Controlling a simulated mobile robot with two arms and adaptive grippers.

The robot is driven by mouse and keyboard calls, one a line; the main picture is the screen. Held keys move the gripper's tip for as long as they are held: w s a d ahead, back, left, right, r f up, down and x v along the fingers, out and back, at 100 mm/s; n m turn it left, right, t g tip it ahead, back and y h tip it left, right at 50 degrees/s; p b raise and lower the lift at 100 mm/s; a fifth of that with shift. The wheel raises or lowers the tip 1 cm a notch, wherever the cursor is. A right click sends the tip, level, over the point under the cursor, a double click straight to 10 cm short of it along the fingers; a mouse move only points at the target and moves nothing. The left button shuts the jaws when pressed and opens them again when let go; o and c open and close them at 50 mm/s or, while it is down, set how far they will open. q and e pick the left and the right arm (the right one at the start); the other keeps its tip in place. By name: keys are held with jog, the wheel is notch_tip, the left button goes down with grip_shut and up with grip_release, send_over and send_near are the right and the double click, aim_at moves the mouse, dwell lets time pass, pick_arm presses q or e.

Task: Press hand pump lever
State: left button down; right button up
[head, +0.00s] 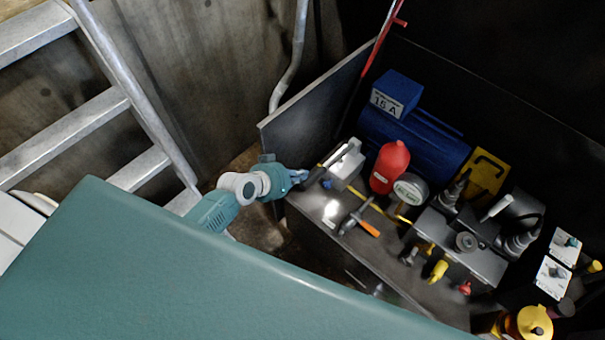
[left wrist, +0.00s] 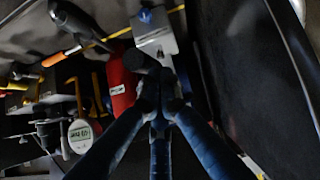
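A light grey pump block (head: 345,166) stands at the left end of the machine shelf. A dark lever (head: 314,179) appears to reach from it toward the left, and its end is close to my left gripper (head: 300,177). In the left wrist view, the blue fingers of my left gripper (left wrist: 160,90) converge with their tips together. A black rounded lever end (left wrist: 140,62) lies right by the fingertips, with the grey block (left wrist: 155,33) beyond. I cannot tell whether the fingertips touch the lever. My right gripper is not in view.
A red bottle (head: 390,168), a round gauge (head: 411,189) and an orange-handled tool (head: 361,222) are right of the pump. A blue motor (head: 420,140) stands behind. A dark panel (head: 315,105) rises behind the pump. A metal ladder (head: 75,128) is at the left.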

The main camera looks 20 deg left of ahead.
pick_arm(q)
jog(key=s+a+r, duration=0.1)
jog(key=s+a, duration=0.2)
jog(key=s, duration=0.5)
jog(key=shift+s+a+r+b, duration=0.15)
jog(key=shift+b, duration=0.2)
pick_arm(e)
jog(key=shift+f, duration=0.65)
jog(key=shift+s+d, duration=0.1)
jog(key=shift+s, duration=0.05)
dwell(0.5)
